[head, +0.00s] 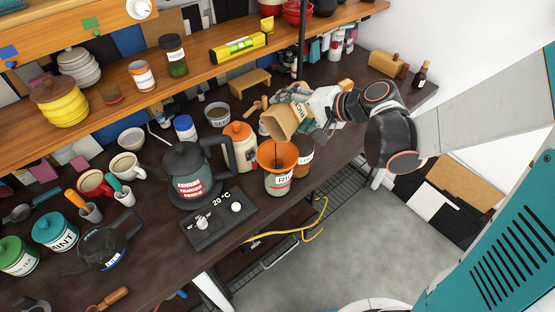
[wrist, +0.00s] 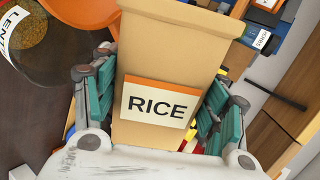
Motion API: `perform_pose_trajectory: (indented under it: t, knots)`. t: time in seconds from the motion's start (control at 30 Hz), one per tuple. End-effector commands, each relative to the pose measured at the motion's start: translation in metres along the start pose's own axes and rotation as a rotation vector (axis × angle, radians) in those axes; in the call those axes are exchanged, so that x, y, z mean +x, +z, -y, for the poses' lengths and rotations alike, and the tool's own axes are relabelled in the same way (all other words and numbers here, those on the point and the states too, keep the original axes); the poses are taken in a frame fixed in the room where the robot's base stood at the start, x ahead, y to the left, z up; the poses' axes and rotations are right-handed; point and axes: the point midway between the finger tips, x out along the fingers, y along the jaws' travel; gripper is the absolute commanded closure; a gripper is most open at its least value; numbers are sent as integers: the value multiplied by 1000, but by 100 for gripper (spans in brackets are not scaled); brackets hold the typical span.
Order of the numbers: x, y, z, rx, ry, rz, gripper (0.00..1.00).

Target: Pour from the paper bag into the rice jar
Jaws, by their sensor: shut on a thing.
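The tan paper bag (head: 283,120) is tilted, its left end above the orange funnel (head: 270,155). My gripper (head: 318,108) is shut on the bag from the right. In the wrist view the bag (wrist: 176,50) shows its RICE label between the fingers of my gripper (wrist: 157,95). The funnel sits on a jar (head: 279,184) with a pale label that is hard to read; it stands where the rice jar would be. Part of the orange funnel also shows in the wrist view (wrist: 82,10). I cannot see any grains falling.
A jar with a LENT label (wrist: 12,28) and brown contents stands close beside the funnel. The counter's front edge is near.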

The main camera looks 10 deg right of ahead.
Motion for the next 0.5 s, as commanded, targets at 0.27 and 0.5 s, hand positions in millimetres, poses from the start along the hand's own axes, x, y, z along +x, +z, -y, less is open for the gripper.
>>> perform_pose_trajectory:
  t: [0.27, 0.5]
  knots:
    - [0, 1, -1, -20, 0, -11, 67]
    - [1, 2, -1, -37, 0, -22, 67]
